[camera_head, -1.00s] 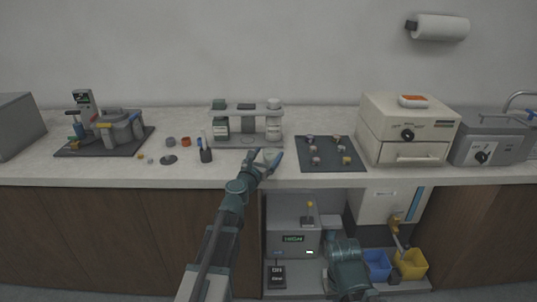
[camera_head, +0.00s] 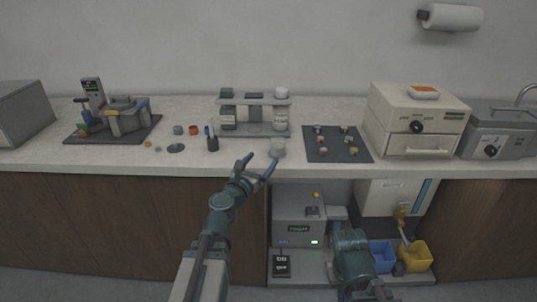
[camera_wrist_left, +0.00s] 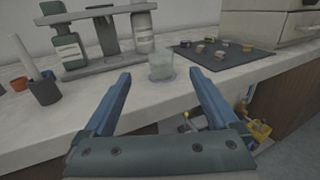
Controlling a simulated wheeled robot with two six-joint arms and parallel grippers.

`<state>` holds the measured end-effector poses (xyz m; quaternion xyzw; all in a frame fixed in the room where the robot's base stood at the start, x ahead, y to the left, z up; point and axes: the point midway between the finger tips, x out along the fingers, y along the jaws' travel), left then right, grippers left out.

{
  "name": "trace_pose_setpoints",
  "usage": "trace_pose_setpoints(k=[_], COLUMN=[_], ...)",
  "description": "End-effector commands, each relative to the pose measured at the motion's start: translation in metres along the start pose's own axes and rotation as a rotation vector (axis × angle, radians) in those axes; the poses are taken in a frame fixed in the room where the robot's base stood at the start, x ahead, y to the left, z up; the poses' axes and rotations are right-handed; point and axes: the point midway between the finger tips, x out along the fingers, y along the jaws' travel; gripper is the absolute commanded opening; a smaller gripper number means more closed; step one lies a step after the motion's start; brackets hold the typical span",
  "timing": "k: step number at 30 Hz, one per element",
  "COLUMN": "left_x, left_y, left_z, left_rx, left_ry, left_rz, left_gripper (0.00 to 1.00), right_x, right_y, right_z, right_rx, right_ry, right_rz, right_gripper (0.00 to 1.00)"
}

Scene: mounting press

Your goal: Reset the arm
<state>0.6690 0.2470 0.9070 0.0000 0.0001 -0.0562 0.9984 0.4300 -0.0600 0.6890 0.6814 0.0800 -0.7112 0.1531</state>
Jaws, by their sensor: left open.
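My left gripper (camera_head: 257,169) is open and empty, its two blue fingers spread at the counter's front edge. In the left wrist view the left gripper (camera_wrist_left: 160,98) shows both fingers apart with nothing between them. A clear cup with pale contents (camera_head: 277,148) stands upright on the counter just beyond the fingertips, apart from them; it also shows in the left wrist view (camera_wrist_left: 161,66). My right arm shows low at the right, in front of the lower shelf; its gripper cannot be made out.
A rack with bottles (camera_head: 254,101) stands behind the cup. A dark mat (camera_head: 324,156) with several small samples lies to its right, beside a cream oven (camera_head: 396,140). A small dark pen cup (camera_head: 213,144) stands left. Blue (camera_head: 381,256) and yellow bins (camera_head: 414,257) sit below.

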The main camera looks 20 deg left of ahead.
Motion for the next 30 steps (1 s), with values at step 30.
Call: trace_pose_setpoints(k=[30], left_x=[-0.155], left_y=[-0.109], left_z=[-0.217], left_rx=[2.201], left_ry=[0.138], left_rz=[-1.921], left_gripper=[0.93], right_x=[0.0], right_y=[0.0], right_z=[0.0], right_rx=[0.0], right_ry=[0.0], right_rz=[0.0], right_gripper=[0.0])
